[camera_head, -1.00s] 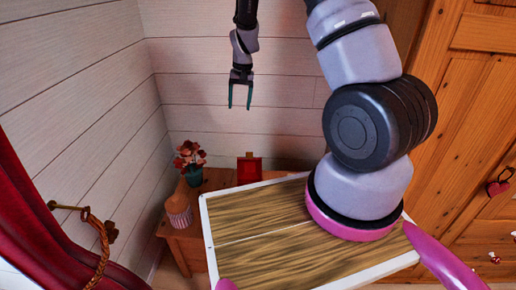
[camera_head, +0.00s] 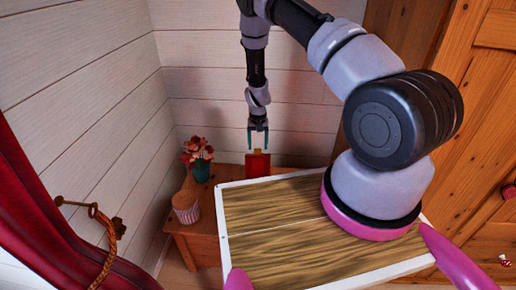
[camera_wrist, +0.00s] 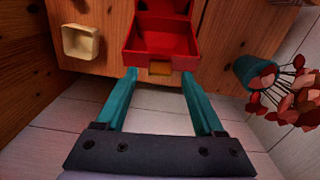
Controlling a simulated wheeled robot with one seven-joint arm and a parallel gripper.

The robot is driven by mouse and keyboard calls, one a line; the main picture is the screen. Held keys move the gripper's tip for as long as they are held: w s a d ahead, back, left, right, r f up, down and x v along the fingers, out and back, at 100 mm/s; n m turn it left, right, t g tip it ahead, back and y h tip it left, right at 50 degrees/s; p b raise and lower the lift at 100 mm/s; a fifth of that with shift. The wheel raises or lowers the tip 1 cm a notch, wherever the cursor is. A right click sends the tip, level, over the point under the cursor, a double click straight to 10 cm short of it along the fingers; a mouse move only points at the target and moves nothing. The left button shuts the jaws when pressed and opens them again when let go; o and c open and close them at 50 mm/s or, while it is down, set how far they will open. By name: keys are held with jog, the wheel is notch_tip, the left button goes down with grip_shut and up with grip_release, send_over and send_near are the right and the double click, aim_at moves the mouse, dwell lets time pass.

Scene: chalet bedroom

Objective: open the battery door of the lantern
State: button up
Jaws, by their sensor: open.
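The lantern (camera_head: 258,166), a red boxy object, stands on the wooden cabinet near the back wall in the head view. In the wrist view the lantern (camera_wrist: 160,41) shows as a red, shallow recessed box with a small orange-brown tab (camera_wrist: 160,68) at its near edge. I cannot tell which part is the battery door. My gripper (camera_head: 258,146) points down just above the lantern's top in the head view. In the wrist view the teal fingers of my gripper (camera_wrist: 159,76) are apart and empty, with the tab between and just beyond their tips.
A potted plant with red leaves (camera_head: 198,156) and a striped, basket-like container (camera_head: 186,208) stand left of the lantern on the cabinet (camera_head: 205,240). A cream square dish (camera_wrist: 81,42) shows in the wrist view. A red curtain (camera_head: 45,215) hangs left; a wooden wardrobe (camera_head: 475,120) stands right.

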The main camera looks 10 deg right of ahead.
jog(key=shift+f, duration=1)
jog(key=shift+c, duration=0.3)
grip_shut()
dwell(0.5)
